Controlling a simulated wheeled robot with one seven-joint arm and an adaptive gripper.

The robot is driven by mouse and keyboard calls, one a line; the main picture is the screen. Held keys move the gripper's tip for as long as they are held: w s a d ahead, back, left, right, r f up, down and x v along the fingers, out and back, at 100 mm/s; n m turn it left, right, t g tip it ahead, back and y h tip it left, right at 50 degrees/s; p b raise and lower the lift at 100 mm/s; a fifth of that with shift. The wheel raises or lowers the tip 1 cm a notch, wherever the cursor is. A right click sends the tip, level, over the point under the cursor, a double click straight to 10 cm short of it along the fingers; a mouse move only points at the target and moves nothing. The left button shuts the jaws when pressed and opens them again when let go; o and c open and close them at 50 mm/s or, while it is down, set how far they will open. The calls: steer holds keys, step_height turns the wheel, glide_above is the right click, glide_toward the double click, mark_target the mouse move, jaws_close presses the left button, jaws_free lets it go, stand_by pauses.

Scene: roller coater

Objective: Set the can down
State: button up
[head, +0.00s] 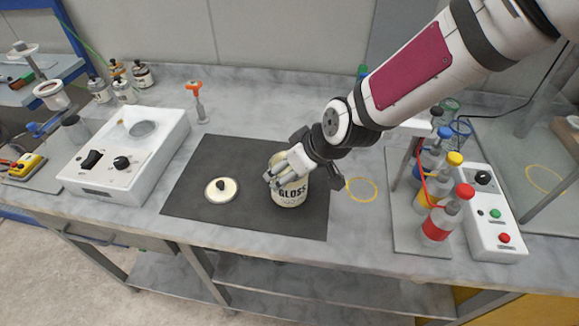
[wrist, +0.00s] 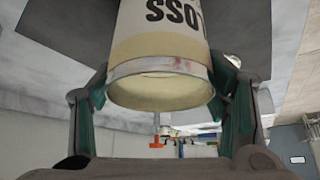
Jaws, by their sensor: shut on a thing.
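The can (head: 290,193) is a cream tin with dark GLOSS lettering. It is upright over the right part of the black mat (head: 240,155), and I cannot tell whether its base touches the mat. My gripper (head: 283,172) is shut on the can near its upper part. In the wrist view the can (wrist: 160,45) is between the two fingers, with its pale rim towards the camera. A round cream lid with a black knob (head: 221,190) lies on the mat, left of the can.
A yellow ring (head: 361,190) is marked on the bench right of the mat. Capped bottles (head: 440,215) and a control box (head: 487,212) stand further right. A white machine (head: 125,152) is at left. An orange-topped tool (head: 196,100) stands behind the mat.

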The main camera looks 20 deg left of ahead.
steer(key=shift+f, duration=0.1)
steer(key=o, duration=1.9)
steer(key=shift+o, duration=0.2)
steer(key=shift+d+r, duration=0.1)
steer(key=shift+r, duration=0.2)
steer(key=p+v, duration=0.3)
steer(key=v, duration=0.8)
steer(key=shift+r, duration=0.3)
steer(key=shift+s+d, duration=0.1)
steer(key=shift+d, duration=0.05)
